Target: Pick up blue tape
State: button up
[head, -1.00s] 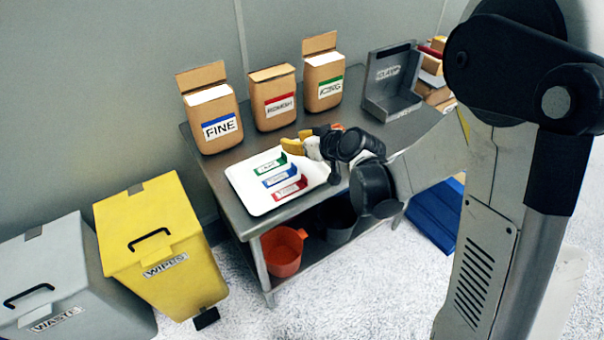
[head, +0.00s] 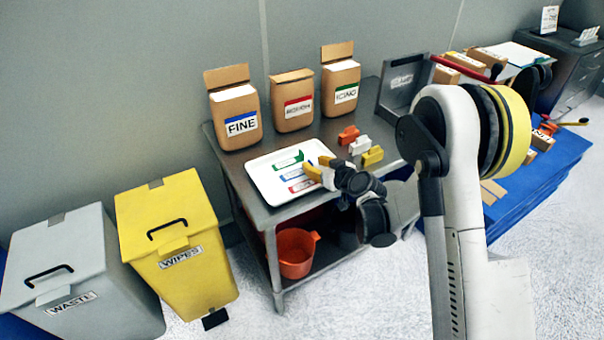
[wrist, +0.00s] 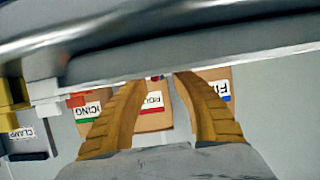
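The blue tape (head: 293,174) is the middle one of three small labelled pieces on the white tray (head: 262,191), between the green tape (head: 289,161) and the red tape (head: 302,186). My gripper (head: 316,167) has yellow fingers and is at the tray's right side, close to the right end of the blue tape. The fingers are apart and look empty. They partly hide that end, and I cannot tell whether they touch it. In the wrist view my gripper (wrist: 160,80) shows a gap between its fingers, with a tiny red and blue patch near the tips.
Orange (head: 348,135), white (head: 360,146) and yellow (head: 372,156) clamps lie right of the tray. A grey holder (head: 400,85) stands behind them. Bins are at left.

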jog(key=x, duration=0.2)
jog(key=shift+w+a+f+b, duration=0.2)
jog(key=shift+w+a+b, duration=0.05)
jog(key=shift+w+b, duration=0.1)
jog(key=shift+s, duration=0.1)
grip_shut()
jog(key=shift+r, duration=0.2)
